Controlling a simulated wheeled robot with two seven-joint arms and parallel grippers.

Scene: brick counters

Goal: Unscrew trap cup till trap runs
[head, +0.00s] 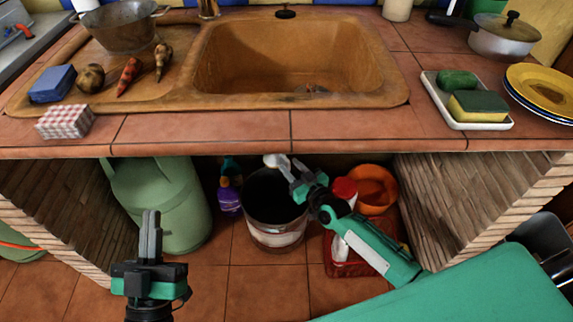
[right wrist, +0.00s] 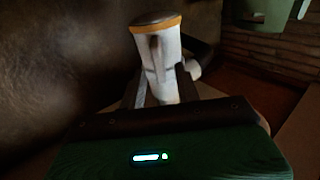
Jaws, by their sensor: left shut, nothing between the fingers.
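The white trap piece (head: 272,160) shows just under the counter edge in the head view. In the right wrist view the trap (right wrist: 165,62) is a white upright body with an orange ring near its top. My right gripper (head: 290,170) reaches up to it, with its fingers at the trap's lower part. The dark view hides whether they touch or grip it. A metal bucket (head: 276,237) stands on the floor below the trap. My left gripper (head: 151,228) is shut and empty, pointing up in front of the green container.
A green container (head: 170,205) and purple bottle (head: 229,196) stand left of the bucket. A red basket (head: 352,268), red-capped bottle (head: 344,188) and orange bowl (head: 374,190) are to the right. Brick walls (head: 470,190) flank the opening; the counter edge (head: 200,132) hangs above.

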